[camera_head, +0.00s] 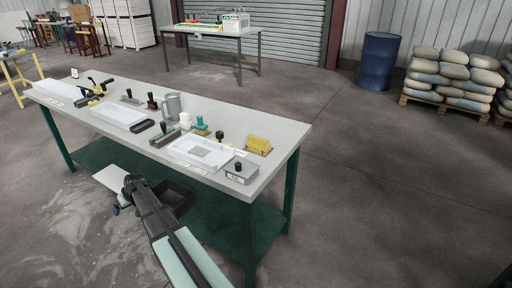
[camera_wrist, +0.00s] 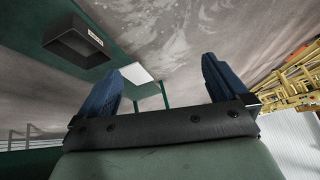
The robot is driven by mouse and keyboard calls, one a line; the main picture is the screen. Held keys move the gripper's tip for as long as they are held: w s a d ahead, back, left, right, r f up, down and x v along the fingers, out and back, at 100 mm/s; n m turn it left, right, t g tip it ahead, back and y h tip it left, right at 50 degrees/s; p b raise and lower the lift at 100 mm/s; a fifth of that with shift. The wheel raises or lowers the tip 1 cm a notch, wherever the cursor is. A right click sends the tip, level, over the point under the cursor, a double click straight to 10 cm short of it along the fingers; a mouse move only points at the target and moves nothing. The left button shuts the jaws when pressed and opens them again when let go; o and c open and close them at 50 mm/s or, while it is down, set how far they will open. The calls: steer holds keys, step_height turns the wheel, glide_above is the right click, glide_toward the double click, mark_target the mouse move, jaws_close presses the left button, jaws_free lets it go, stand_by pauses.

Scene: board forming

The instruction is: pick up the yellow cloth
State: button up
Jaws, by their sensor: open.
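The yellow cloth (camera_head: 258,145) lies folded in a small block shape near the right end of the long grey table (camera_head: 292,128). It is not visible in the wrist view. My gripper (camera_wrist: 163,66) is open in the wrist view, with two dark blue fingers wide apart and nothing between them. In the head view my arm reaches in from the bottom, low in front of the table, well apart from the cloth.
On the table near the cloth are a white tray (camera_head: 176,154), a grey box with a black knob (camera_head: 240,173) and a teal-handled tool (camera_head: 200,124). A black bin (camera_wrist: 77,42) sits on the green lower shelf.

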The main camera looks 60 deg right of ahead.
steer(key=w+d+r+t+h, duration=0.1)
steer(key=w+d+r+t, duration=0.15)
steer(key=d+r, duration=0.8)
steer(key=w+d+r+t+h, duration=0.1)
steer(key=w+d+r, duration=0.3)
steer(key=d+r, duration=0.7)
steer(key=n+g+y, duration=0.1)
steer(key=g, duration=0.5)
glide_toward(259, 138)
steer(key=x, duration=0.7)
steer(key=shift+w+d, duration=0.25)
steer(key=shift+t, duration=0.25)
steer(key=shift+x, duration=2.6)
steer(key=shift+s+a+f, duration=0.2)
steer(key=shift+f, duration=0.1)
